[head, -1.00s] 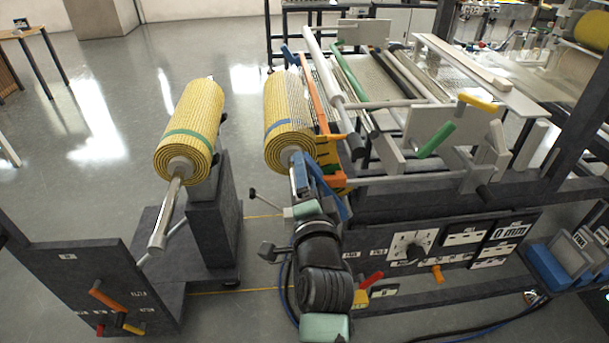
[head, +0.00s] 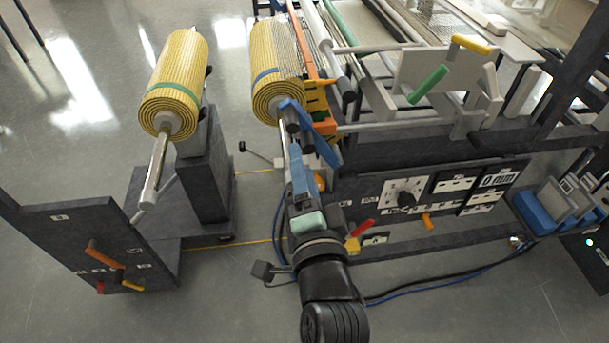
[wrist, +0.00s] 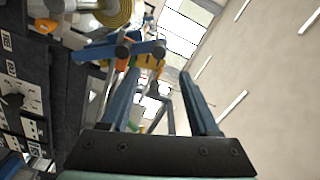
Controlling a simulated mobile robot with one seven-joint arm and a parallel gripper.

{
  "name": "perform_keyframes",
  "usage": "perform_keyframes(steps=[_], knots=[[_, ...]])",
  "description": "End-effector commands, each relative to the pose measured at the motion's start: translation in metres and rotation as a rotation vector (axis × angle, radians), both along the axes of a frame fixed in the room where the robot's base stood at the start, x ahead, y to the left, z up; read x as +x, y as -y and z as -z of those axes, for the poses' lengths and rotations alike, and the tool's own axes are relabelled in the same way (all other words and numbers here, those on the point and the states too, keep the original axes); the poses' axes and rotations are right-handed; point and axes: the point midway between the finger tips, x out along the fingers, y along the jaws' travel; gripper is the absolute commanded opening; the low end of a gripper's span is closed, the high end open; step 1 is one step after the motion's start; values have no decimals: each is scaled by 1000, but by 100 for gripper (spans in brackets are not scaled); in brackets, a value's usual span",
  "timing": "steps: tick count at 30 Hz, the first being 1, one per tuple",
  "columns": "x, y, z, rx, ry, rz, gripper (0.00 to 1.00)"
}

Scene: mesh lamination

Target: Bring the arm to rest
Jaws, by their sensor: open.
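My gripper (head: 297,152) is open in the head view, just below the near end of the yellow roll (head: 272,98) mounted on the machine. Its two blue fingers stand apart in the wrist view (wrist: 158,76), with nothing between them. My arm reaches up from the bottom of the head view. Blue levers (head: 318,142) on the machine are close beyond and to the right of the fingers. They also show in the wrist view (wrist: 118,50), beyond the fingertips. I cannot tell the exact gap.
A second yellow roll (head: 172,85) with a green band sits on a stand at left. The machine's control panel (head: 405,195), with red, yellow and orange handles, is to the right of my arm. Open floor (head: 70,165) lies at far left.

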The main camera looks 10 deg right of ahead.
Motion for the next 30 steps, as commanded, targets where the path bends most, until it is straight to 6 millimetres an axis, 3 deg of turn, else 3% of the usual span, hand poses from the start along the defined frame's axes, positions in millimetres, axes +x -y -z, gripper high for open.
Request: perform_keyframes(steps=[6, 21, 23, 26, 29, 30], knots=[[-12, 0, 0, 0, 1, 0, 62], [-12, 0, -1, 0, 1, 0, 62], [-11, -1, -8, -13, 11, -2, 62], [-5, -5, -40, -87, 57, -4, 62], [1, -13, -102, -231, 148, 1, 62], [2, -17, -131, -304, 192, 8, 62]])
